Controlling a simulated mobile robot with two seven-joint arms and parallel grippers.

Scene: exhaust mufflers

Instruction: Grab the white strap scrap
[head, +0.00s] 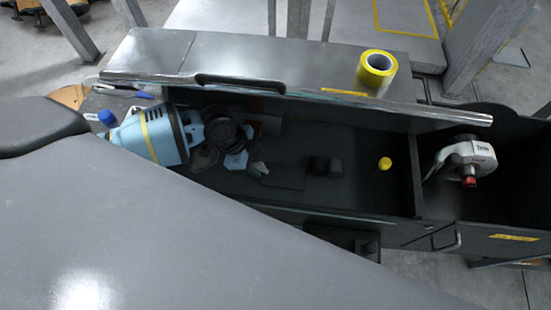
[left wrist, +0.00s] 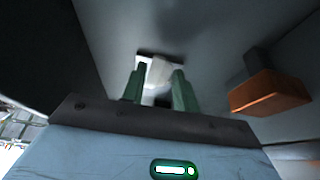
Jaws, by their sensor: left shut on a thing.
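My left gripper (head: 257,169) reaches down into the dark open bin (head: 340,195), near the left part of its floor. In the left wrist view its two green fingers (left wrist: 158,92) are closed on a white piece, the strap scrap (left wrist: 158,72). The scrap sits between the fingertips, close to a dark grey surface. Its lower part is partly hidden by the fingers and the hand. In the head view the scrap is too small to tell from the pale fingertips. My right gripper is in neither view.
An orange-brown block (left wrist: 268,92) lies right of the fingers. In the bin are dark pieces (head: 325,166) and a yellow round item (head: 385,163). A yellow tape roll (head: 376,70) is on the ledge behind.

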